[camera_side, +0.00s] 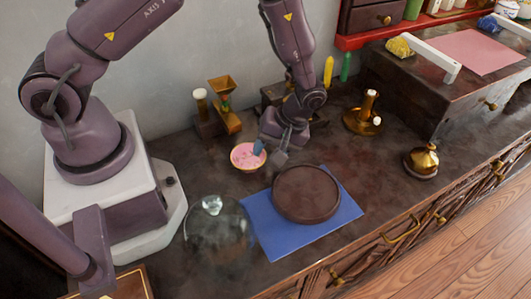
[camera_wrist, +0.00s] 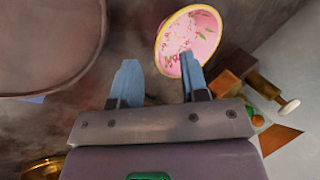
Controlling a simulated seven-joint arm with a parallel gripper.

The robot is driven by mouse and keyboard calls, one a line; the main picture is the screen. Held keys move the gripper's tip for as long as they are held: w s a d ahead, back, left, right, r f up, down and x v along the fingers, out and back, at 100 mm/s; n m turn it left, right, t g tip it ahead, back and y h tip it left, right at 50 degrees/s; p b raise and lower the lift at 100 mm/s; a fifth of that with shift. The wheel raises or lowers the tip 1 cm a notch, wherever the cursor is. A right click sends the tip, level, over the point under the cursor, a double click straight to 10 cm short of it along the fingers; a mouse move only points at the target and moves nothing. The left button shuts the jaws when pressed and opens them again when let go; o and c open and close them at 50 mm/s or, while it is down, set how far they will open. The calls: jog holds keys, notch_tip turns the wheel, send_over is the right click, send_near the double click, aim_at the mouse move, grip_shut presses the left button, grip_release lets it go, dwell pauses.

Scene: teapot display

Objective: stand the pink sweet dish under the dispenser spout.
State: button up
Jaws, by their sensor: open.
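The pink sweet dish (camera_side: 246,159) is a small round bowl with a pale yellow rim and a floral pink inside. It stands on the dark counter, left of my gripper (camera_side: 270,152), and shows at the top of the wrist view (camera_wrist: 188,32). My gripper (camera_wrist: 160,78) is open and empty. One blue fingertip overlaps the dish's rim and the other is outside it; I cannot tell whether they touch. A wooden stand with a brass funnel (camera_side: 221,84), apparently the dispenser, stands behind the dish. It is partly visible at right in the wrist view (camera_wrist: 262,88). Its spout is unclear.
A brown round tray (camera_side: 305,193) lies on a blue mat (camera_side: 262,222) in front. A clear glass dome (camera_side: 212,228) stands left of the mat. A brass candle holder (camera_side: 363,118) and a brass bell (camera_side: 422,161) stand to the right. The counter between them is clear.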

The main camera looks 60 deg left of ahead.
aim_at(249, 160)
jog(key=shift+x, duration=1.15)
jog(key=shift+c, duration=0.5)
grip_shut()
